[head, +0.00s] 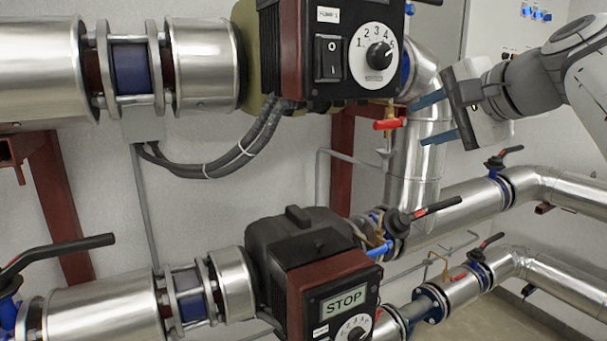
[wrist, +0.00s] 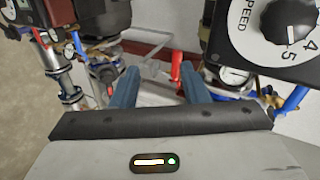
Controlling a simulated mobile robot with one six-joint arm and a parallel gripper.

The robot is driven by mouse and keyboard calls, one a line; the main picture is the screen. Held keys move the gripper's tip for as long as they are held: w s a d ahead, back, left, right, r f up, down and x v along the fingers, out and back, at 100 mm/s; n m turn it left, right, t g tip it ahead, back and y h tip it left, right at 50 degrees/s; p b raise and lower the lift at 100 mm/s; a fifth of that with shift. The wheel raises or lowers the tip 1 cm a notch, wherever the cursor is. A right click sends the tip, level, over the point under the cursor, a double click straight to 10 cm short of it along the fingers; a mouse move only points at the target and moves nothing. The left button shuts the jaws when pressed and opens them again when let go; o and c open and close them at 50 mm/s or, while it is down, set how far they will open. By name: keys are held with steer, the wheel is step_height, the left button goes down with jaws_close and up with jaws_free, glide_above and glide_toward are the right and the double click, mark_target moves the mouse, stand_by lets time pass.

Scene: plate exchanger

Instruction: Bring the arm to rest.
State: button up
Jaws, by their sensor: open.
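My gripper (head: 430,119) is at the right in the head view, in front of the large vertical silver pipe (head: 413,165). Its two blue fingers are apart with nothing between them. In the wrist view the gripper (wrist: 157,86) also shows open, fingers pointing into the pipework. A red valve handle (head: 389,124) is just left of the fingertips in the head view. It shows near the right finger in the wrist view (wrist: 176,70). I cannot tell the exact gap between finger and handle.
The upper pump box (head: 352,50) with its speed dial (head: 379,55) is close to the left of my gripper. A lower pump (head: 340,300) displays STOP. Black-handled valves (head: 425,210) sit on the pipes below. A grey control cabinet (head: 500,30) stands behind my arm.

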steer(key=s+a+f+n+g+h, duration=0.1)
steer(key=s+f, duration=0.4)
steer(key=f, duration=0.7)
steer(key=s+a+f+n+g+h+p, duration=0.1)
steer(key=s+f+n+g, duration=0.4)
steer(key=f, duration=0.7)
steer(key=s+a+f+n+g+h, duration=0.2)
steer(key=s+f+n, duration=0.3)
steer(key=f, duration=0.8)
steer(key=shift+s+a+g+h+p, duration=0.2)
steer(key=shift+g+h+p, duration=0.25)
steer(key=shift+h, duration=0.35)
steer(key=shift+d+f, duration=0.1)
steer(key=shift+f, duration=0.05)
steer(key=shift+c, duration=0.5)
